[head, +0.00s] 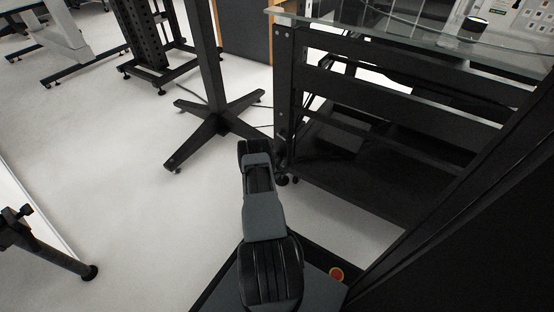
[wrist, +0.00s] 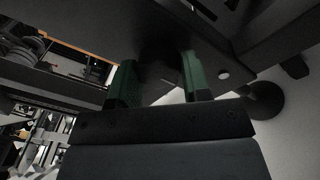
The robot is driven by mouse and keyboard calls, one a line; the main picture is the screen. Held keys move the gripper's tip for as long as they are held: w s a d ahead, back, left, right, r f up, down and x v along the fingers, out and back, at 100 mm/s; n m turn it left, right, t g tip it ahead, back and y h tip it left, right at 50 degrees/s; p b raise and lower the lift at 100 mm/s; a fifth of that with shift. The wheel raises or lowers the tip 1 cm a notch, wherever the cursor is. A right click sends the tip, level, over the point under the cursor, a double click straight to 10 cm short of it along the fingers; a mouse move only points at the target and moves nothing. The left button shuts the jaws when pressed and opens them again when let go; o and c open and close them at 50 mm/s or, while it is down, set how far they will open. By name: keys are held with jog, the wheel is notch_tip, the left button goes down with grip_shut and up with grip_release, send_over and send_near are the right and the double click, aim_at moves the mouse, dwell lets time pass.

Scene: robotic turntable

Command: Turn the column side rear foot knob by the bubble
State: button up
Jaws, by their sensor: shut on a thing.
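My gripper (wrist: 158,68) shows in the wrist view as two green fingers pointing up under a dark frame. The fingers are shut on a dark round thing (wrist: 160,48) between them, which I take for the foot knob; it is in deep shadow and its edges are hard to make out. In the head view my arm reaches down beside the near leg of the black bench frame (head: 284,95); its fingers and the held knob are hidden there. A small pale disc (wrist: 222,75) sits on the frame to the right of the fingers. I cannot tell whether it is the bubble.
A round black foot (wrist: 263,100) stands on the floor at right in the wrist view. In the head view a dark foot (head: 282,180) shows beside my arm. A black star-base stand (head: 215,110) is close by on the left. Open white floor (head: 110,160) lies farther left.

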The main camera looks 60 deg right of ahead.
jog(key=m, duration=0.5)
jog(key=shift+w+m+h, duration=0.1)
jog(key=shift+m+h, duration=0.2)
jog(key=m, duration=0.5)
jog(key=shift+m+g, duration=0.3)
jog(key=shift+m, duration=0.1)
jog(key=m, duration=0.3)
jog(key=m+g, duration=0.1)
jog(key=m, duration=0.3)
jog(key=shift+w+r+h, duration=0.1)
jog(key=shift+h, duration=0.2)
jog(key=m+g, duration=0.1)
jog(key=m, duration=1)
jog(key=shift+m+g, duration=0.3)
jog(key=shift+m, duration=0.1)
jog(key=m+y, duration=0.1)
jog(key=m, duration=0.4)
jog(key=shift+r+m, duration=0.1)
jog(key=shift+m, duration=0.2)
jog(key=m, duration=0.5)
jog(key=shift+y, duration=0.3)
jog(key=m, duration=0.5)
jog(key=shift+s+m, duration=0.2)
jog(key=shift+m, duration=0.4)
